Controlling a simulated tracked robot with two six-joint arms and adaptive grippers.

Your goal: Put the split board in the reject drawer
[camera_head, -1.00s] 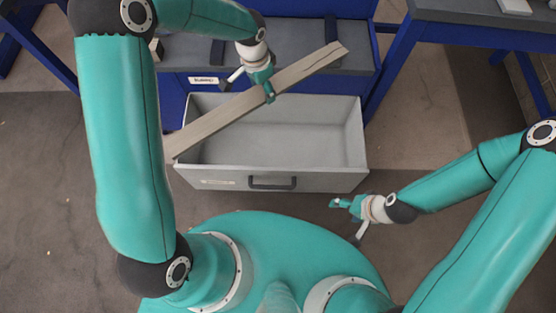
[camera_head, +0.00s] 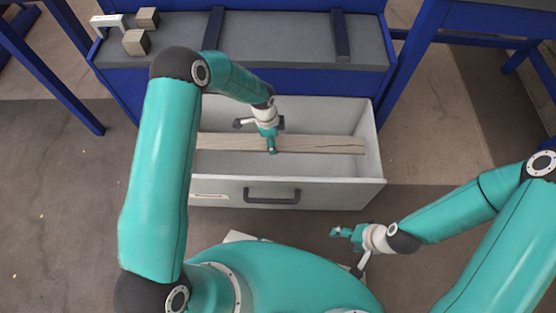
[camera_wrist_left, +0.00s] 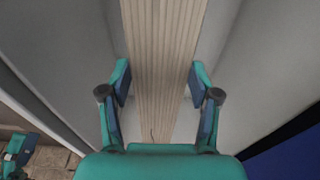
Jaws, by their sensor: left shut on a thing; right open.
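The split board (camera_head: 315,145) is a long pale wooden plank with a dark crack near its right end. It lies level across the open grey reject drawer (camera_head: 340,192), inside its outline in the head view. I cannot tell whether it touches the drawer floor. My left gripper (camera_head: 271,148) is shut on the board, around its middle. In the left wrist view the board (camera_wrist_left: 163,60) runs between the two fingers (camera_wrist_left: 160,85), with the crack at the near end. The board's left end is hidden by my left arm. My right gripper (camera_head: 343,232) is open and empty, in front of the drawer.
A blue bench (camera_head: 290,82) with a grey top stands behind the drawer. Two small wooden blocks (camera_head: 136,42) and a white handle-like piece (camera_head: 106,22) are at its left. Another blue table (camera_head: 495,18) is at the upper right. The floor right of the drawer is clear.

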